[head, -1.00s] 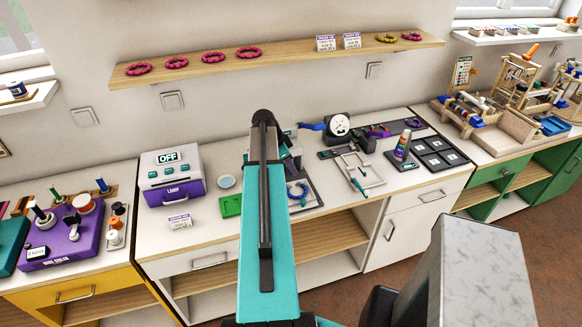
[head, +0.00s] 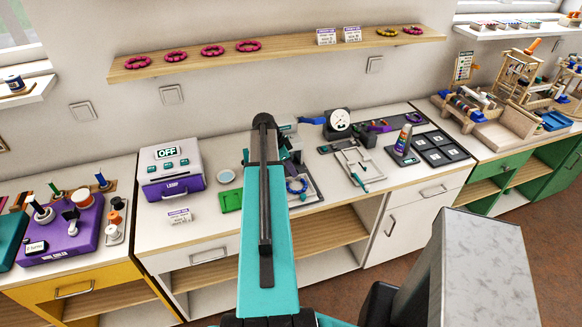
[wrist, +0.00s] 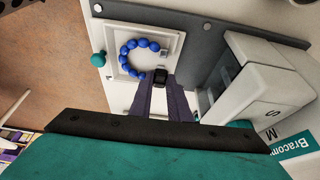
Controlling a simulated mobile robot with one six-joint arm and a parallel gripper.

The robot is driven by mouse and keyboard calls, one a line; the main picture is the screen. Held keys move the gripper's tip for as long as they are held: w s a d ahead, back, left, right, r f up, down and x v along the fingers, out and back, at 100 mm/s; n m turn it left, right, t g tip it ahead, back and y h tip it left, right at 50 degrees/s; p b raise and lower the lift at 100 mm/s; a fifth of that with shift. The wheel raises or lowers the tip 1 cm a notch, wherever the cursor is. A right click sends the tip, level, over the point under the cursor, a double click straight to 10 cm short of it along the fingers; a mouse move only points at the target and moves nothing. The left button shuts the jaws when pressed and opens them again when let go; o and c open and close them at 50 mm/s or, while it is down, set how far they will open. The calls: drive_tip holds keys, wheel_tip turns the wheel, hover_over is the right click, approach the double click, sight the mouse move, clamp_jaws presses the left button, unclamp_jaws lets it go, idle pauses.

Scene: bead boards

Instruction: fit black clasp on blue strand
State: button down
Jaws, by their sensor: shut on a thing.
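The blue strand (wrist: 126,52) is an open curve of round blue beads in a white square tray (wrist: 118,66) in the wrist view. Its gap faces right, toward my fingers. In the head view the blue strand (head: 297,186) shows just right of my arm. My gripper (wrist: 161,84) is shut on the small black clasp (wrist: 160,75) at its fingertips. The clasp appears close to the lower end of the strand; I cannot tell whether they touch. In the head view my arm hides the gripper and clasp.
A teal knob (wrist: 98,59) sits at the tray's left edge. A pale block-shaped device (wrist: 250,85) stands right of my fingers. In the head view, a green tray (head: 230,200) and a purple-and-white OFF box (head: 172,172) lie left of my arm.

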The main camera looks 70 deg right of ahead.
drive_tip(key=shift+f+b, duration=0.8)
drive_tip(key=shift+f, duration=0.5)
drive_tip(key=c, duration=1.3)
unclamp_jaws()
drive_tip(key=shift+o, duration=0.2)
drive_tip(key=shift+r, duration=0.1)
drive_tip(key=shift+r+p, duration=1.15)
drive_tip(key=shift+r, duration=2.3)
drive_tip(key=shift+s, duration=0.1)
